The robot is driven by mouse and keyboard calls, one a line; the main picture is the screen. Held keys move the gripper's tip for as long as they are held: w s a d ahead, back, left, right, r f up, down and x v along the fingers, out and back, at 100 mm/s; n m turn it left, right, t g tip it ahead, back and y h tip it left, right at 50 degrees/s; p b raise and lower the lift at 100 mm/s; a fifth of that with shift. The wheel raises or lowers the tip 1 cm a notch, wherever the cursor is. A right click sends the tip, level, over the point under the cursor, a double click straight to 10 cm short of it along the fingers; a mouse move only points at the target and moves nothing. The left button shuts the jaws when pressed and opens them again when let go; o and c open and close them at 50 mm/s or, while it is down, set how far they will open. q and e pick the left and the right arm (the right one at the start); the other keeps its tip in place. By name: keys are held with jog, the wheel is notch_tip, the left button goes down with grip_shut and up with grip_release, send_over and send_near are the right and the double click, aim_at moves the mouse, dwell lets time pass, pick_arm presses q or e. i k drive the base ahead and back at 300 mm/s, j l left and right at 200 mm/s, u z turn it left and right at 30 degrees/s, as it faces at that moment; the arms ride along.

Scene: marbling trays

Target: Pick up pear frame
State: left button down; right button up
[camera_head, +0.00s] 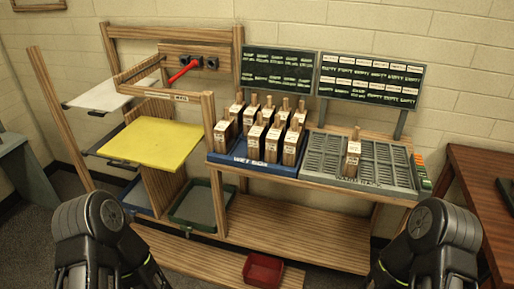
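Several upright wooden blocks with peg handles and small white labels stand close together in a blue tray (228,160) on the wooden bench; one of them is at the front right (291,147). A single similar block (352,157) stands in the grey slotted tray (318,155) to the right. The labels are too small to read, so I cannot tell which piece is the pear frame. My two dark arms show at the bottom left and bottom right, well short of the trays. Neither gripper's fingertips are in view.
Two dark boards (369,79) with rows of writing stand behind the trays. A yellow sheet (153,144) lies at the left beside a wooden rack with a red handle (183,71). A red bin (263,270) sits low in front. A brown table (485,190) is at the right.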

aim_at(256, 136)
jog(key=i+l+z, duration=0.25)
jog(key=i, duration=0.2)
jog(key=i+l+z, duration=0.3)
jog(key=i, duration=0.15)
